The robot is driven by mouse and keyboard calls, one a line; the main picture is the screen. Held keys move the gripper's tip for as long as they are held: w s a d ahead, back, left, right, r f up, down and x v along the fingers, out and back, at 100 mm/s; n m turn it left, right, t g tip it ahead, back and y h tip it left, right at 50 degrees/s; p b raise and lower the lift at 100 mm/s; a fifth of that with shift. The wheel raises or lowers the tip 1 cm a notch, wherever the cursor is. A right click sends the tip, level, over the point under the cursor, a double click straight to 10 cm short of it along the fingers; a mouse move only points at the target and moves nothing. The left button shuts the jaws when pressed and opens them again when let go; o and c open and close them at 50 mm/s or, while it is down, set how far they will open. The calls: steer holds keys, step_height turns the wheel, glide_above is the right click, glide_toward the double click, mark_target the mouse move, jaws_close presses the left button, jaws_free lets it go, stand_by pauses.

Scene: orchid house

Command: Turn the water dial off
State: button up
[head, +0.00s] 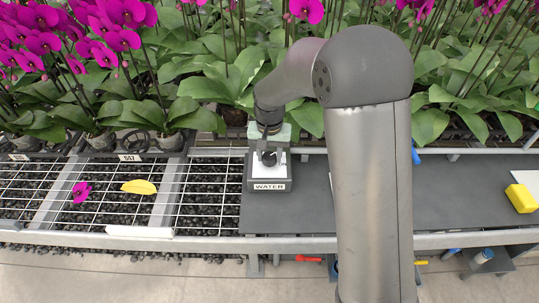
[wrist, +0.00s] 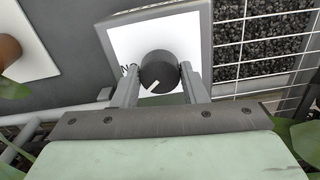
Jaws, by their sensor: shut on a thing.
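The water dial (wrist: 158,73) is a black round knob with a white pointer line, on a white plate in a grey box. In the wrist view the pointer aims down and to the left, and lettering beside the knob is partly hidden by a finger. In the head view the dial (head: 269,158) shows on the box labelled WATER (head: 269,187). My gripper (wrist: 158,82) has a finger on each side of the knob and is shut on it. It also shows from behind in the head view (head: 269,150).
A dark bench top (head: 300,212) spreads right of the box, with a yellow block (head: 521,198) at the far right. A wire mesh bench (head: 205,205) on the left holds a yellow leaf (head: 139,187) and a magenta flower (head: 81,192). Orchids (head: 215,75) stand close behind.

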mark_target(270, 156)
steer(key=n, duration=0.5)
steer(key=shift+n, duration=0.3)
steer(key=shift+r+n, duration=0.1)
steer(key=shift+n, duration=2.1)
steer(key=o, duration=1)
step_height(270, 156, up, 17)
steer(key=shift+r, duration=0.2)
